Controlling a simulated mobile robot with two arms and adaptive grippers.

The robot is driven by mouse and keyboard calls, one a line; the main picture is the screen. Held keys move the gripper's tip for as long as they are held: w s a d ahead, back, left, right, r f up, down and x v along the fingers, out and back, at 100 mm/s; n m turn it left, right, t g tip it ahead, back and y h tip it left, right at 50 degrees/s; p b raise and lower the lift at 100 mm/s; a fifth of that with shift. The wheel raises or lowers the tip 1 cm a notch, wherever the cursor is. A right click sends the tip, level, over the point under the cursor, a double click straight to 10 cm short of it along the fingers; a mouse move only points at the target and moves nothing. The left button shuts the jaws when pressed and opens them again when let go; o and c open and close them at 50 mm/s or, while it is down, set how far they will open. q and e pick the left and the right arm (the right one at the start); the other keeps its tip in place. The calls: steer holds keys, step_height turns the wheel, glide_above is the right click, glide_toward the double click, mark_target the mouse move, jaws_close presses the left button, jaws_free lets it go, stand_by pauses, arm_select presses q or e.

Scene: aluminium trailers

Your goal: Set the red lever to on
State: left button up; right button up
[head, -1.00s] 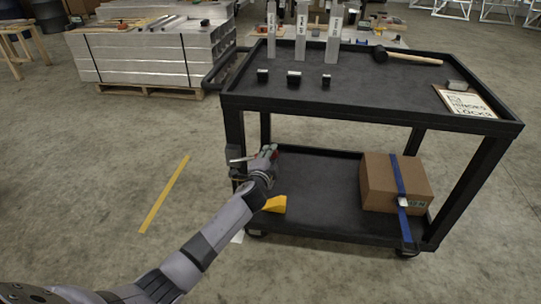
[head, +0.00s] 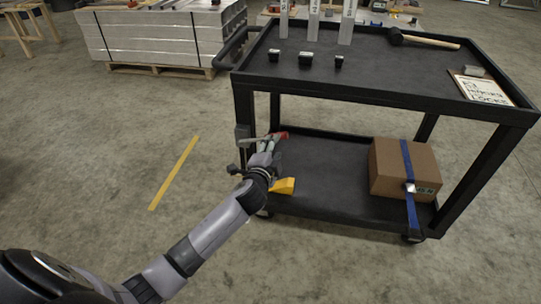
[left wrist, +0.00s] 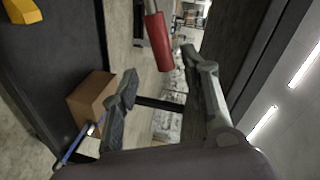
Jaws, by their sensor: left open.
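The red lever (left wrist: 158,42) shows in the left wrist view as a red grip on a metal rod, near the gap between my left gripper's fingertips (left wrist: 158,63). The fingers are apart, one on each side of the grip's lower end, and I cannot tell whether either touches it. In the head view my left gripper (head: 269,145) is beside the cart's left front post, above the lower shelf. Only a small red bit of the lever (head: 282,135) shows there; the rest is hidden. My right gripper is not in view.
The black cart (head: 370,92) holds small black blocks, a mallet (head: 425,39) and a sign (head: 480,87) on top. A strapped cardboard box (head: 388,170) and a yellow wedge-like piece (head: 284,186) are on or by its lower shelf.

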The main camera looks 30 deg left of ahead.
arm_select(q)
steer(key=v, duration=0.4)
stand_by(0.4)
steer(key=s+d+f+n+g+h, duration=0.3)
steer(key=s+f+n+g, duration=0.6)
steer(key=s+f, duration=1.6)
steer(key=s+f+g+p, duration=0.2)
steer(key=s+p, duration=0.4)
steer(key=s, duration=0.3)
steer(key=s+f+g+p, duration=0.1)
steer(key=s+f+p, duration=0.3)
steer(key=s, duration=0.5)
steer(key=s+f+g+p, duration=0.2)
steer(key=s+f+p, duration=0.2)
steer(key=s+p, duration=0.4)
steer(key=shift+s+d+n+g, duration=0.3)
steer(key=shift+s+d+n, duration=0.15)
steer(key=shift+s, duration=0.45)
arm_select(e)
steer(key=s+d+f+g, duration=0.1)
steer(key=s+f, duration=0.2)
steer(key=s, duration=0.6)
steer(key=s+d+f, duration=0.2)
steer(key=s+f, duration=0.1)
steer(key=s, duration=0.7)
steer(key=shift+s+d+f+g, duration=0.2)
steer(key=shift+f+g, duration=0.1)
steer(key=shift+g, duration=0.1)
